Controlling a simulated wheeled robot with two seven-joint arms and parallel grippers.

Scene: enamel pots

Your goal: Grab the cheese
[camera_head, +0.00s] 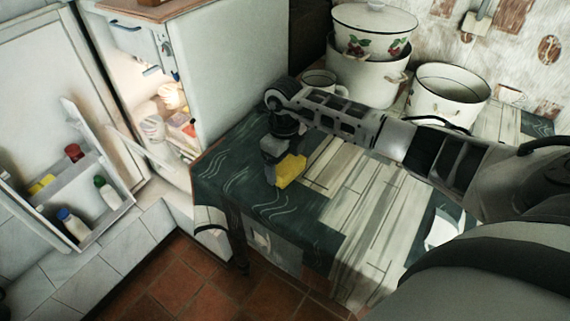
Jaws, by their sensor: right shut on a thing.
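A yellow block of cheese (291,170) is at my right gripper, over the dark green left part of the table. My right gripper (276,168) points down and is shut on the cheese; its fingers hide part of the block. I cannot tell whether the cheese touches the table top or is held a little above it. My left gripper is not in view.
White enamel pots (365,80) and (445,95) stand at the table's back, with a mug (318,82) beside them. An open fridge (165,120), its door (60,120) holding bottles, is at left. The table's (345,200) front middle is clear.

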